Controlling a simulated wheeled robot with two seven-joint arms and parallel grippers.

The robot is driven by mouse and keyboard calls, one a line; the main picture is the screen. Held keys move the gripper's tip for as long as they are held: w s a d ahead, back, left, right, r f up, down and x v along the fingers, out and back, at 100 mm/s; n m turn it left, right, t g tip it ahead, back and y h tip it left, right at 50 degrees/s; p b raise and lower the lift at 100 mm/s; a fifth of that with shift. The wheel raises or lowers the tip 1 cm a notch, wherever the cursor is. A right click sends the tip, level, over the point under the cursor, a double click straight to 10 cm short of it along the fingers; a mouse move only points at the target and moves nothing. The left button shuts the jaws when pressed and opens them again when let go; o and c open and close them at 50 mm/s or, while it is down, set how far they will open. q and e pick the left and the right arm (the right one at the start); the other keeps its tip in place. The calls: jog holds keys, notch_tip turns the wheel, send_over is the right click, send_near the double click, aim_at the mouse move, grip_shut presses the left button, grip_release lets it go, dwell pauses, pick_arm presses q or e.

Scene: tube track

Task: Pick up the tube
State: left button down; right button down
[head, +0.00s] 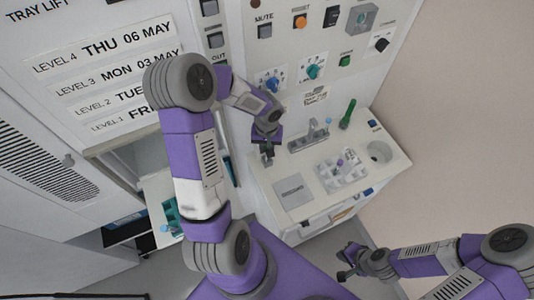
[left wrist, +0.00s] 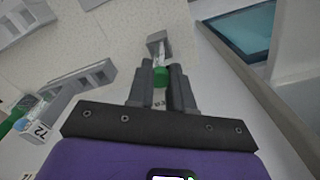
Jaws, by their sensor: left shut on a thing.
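A tube with a green cap (left wrist: 160,77) lies between the fingers of my left gripper (left wrist: 160,92) in the left wrist view. The gripper is shut on it. The tube's far end points to a small grey block (left wrist: 157,42); whether they touch is unclear. A label reading 63 shows between the fingers, partly hidden. In the head view my left gripper (head: 267,156) is over the left back part of the white bench; the tube is too small to make out there. My right gripper (head: 348,264) is low at the front, off the bench, its fingers apart and empty.
The white bench (head: 262,196) holds a grey rack (head: 308,138), a tray with small items (head: 343,172), a grey square plate (head: 293,191) and a round opening (head: 380,152). A control panel (head: 330,70) rises behind. A tray lift cabinet (head: 95,75) stands left.

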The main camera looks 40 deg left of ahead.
pick_arm(q)
jog(key=shift+r, duration=0.1)
jog(key=shift+r, duration=0.6)
jog(key=r, duration=0.5)
jog(key=shift+s+d+r, duration=0.15)
jog(key=shift+d+r, duration=0.2)
jog(key=shift+r, duration=0.05)
jog(key=s+d+b, duration=0.2)
jog(key=s+d, duration=0.2)
jog(key=d, duration=0.3)
jog(key=s+d+b, duration=0.2)
jog(key=s+d, duration=0.2)
jog(key=d, duration=0.4)
jog(key=shift+d, duration=0.15)
jog(key=w+a+n+p, duration=0.1)
jog(key=w+a+n, duration=0.1)
jog(key=a, duration=0.3)
jog(key=w+a+r+n+p, duration=0.1)
jog(key=w+a+n, duration=0.2)
jog(key=a+n, duration=0.1)
jog(key=w+a+r+n+p, duration=0.1)
jog(key=w+a+n, duration=0.2)
jog(key=a, duration=0.4)
jog(key=shift+w+r, duration=0.1)
jog(key=shift+w, duration=0.05)
jog(key=shift+f+b, duration=1.4)
jog(key=shift+f, duration=0.95)
